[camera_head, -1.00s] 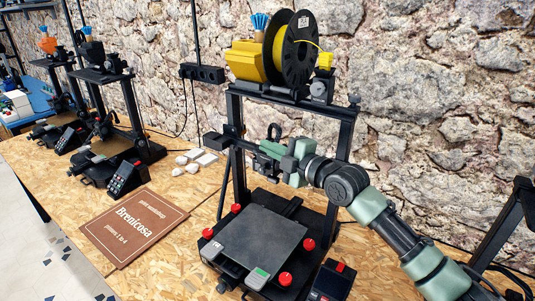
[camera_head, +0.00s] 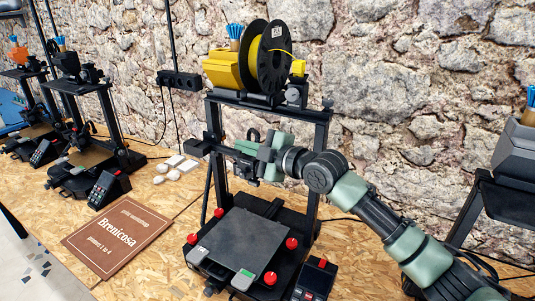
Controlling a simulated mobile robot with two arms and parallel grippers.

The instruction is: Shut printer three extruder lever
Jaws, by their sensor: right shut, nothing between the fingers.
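The printer with the yellow filament spool (camera_head: 265,58) stands mid-view, third from the left; its black frame (camera_head: 318,150) and grey print bed (camera_head: 236,240) show. Its dark print head (camera_head: 245,170) sits on the crossbar behind and below my right gripper. My right gripper (camera_head: 240,147) reaches in from the right through the frame. It is shut and holds nothing. Its tips are at the print head; I cannot tell whether they touch it. The extruder lever is too small and hidden to make out. My left gripper is out of view.
Two more printers (camera_head: 95,120) stand at the left, and part of another (camera_head: 515,165) at the right edge. A brown sign (camera_head: 118,232) and small white pieces (camera_head: 174,168) lie on the chipboard table (camera_head: 165,275). A stone wall is close behind.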

